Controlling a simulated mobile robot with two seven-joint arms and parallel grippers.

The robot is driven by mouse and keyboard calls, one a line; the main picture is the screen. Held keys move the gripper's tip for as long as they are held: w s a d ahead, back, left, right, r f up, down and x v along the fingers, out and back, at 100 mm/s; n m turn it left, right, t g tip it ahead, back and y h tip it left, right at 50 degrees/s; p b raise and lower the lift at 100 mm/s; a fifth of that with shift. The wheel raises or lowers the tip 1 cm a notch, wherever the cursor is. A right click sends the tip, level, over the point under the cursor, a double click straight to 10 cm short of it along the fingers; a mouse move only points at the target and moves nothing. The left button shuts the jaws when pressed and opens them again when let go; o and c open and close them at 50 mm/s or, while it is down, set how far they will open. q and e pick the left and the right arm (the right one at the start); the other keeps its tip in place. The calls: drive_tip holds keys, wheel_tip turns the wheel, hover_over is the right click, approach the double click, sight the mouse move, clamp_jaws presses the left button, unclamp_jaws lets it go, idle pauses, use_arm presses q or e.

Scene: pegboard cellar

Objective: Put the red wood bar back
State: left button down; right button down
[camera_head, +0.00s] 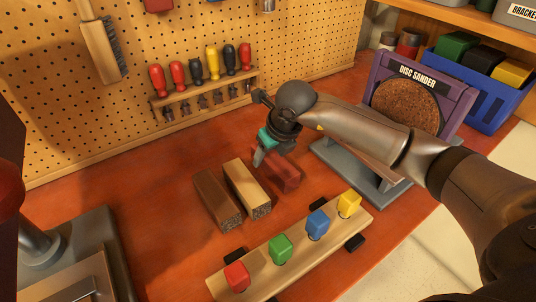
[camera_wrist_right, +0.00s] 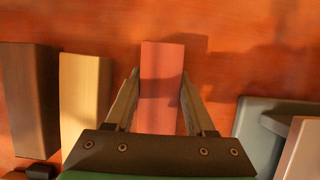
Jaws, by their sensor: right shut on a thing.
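The red wood bar (camera_head: 282,172) is at the middle of the bench, to the right of the light wood bar (camera_head: 248,188) and the dark brown bar (camera_head: 217,200). My right gripper (camera_head: 268,153) comes in from the right and is on the red bar. In the right wrist view the red bar (camera_wrist_right: 161,85) lies between the two fingers (camera_wrist_right: 160,100), which are shut on its sides. The light bar (camera_wrist_right: 84,95) and brown bar (camera_wrist_right: 31,95) show to its left. I cannot tell if the red bar touches the bench. My left gripper is not in view.
A disc sander (camera_head: 448,95) on a grey base stands to the right, close to my right arm. A wooden board (camera_head: 262,264) with several coloured blocks lies in front. A screwdriver rack (camera_head: 205,95) hangs on the pegboard. Grey machinery (camera_head: 75,245) fills the lower left.

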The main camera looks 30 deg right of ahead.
sight(280, 163)
drive_tip(key=shift+f, duration=0.15)
drive_tip(key=shift+c, duration=1.2)
unclamp_jaws()
drive_tip(key=shift+r, duration=0.4)
drive_tip(key=p+v, duration=0.1)
drive_tip(key=v, duration=1)
drive_tip(key=shift+s+r, duration=0.15)
drive_tip(key=shift+r, duration=0.15)
